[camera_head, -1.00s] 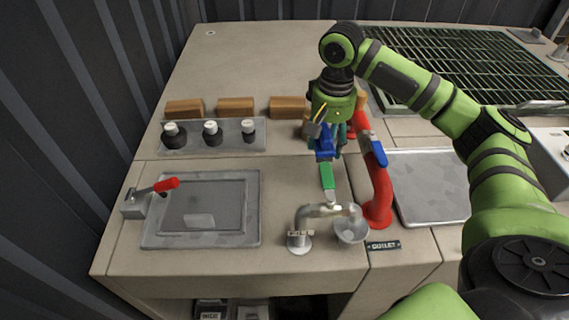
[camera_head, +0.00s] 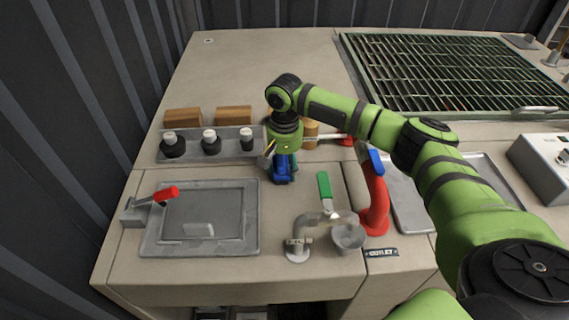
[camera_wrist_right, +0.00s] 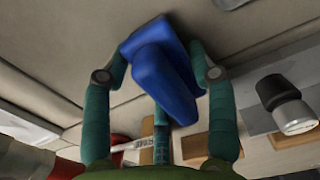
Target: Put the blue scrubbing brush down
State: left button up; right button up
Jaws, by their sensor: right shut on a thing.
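The blue scrubbing brush (camera_head: 282,168) is in my right gripper (camera_head: 284,160), which points down over the beige counter (camera_head: 290,230). In the right wrist view the blue brush (camera_wrist_right: 158,72) shows between the green fingers of the right gripper (camera_wrist_right: 158,84), which is shut on it. In the head view the brush is right of the tray with several dark knobs and left of the green lever. I cannot tell whether it touches the counter. My left gripper is not in view.
A grey tray (camera_head: 218,158) with white-capped dark bottles stands left of the gripper, with wooden blocks (camera_head: 233,114) behind it. A lidded plate (camera_head: 250,240) lies front left.

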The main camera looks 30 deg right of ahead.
jog(key=shift+f, duration=0.1)
jog(key=o, duration=1)
notch_tip(320, 180, up, 12)
jog(key=shift+r+b, duration=0.15)
jog(key=shift+b, duration=0.2)
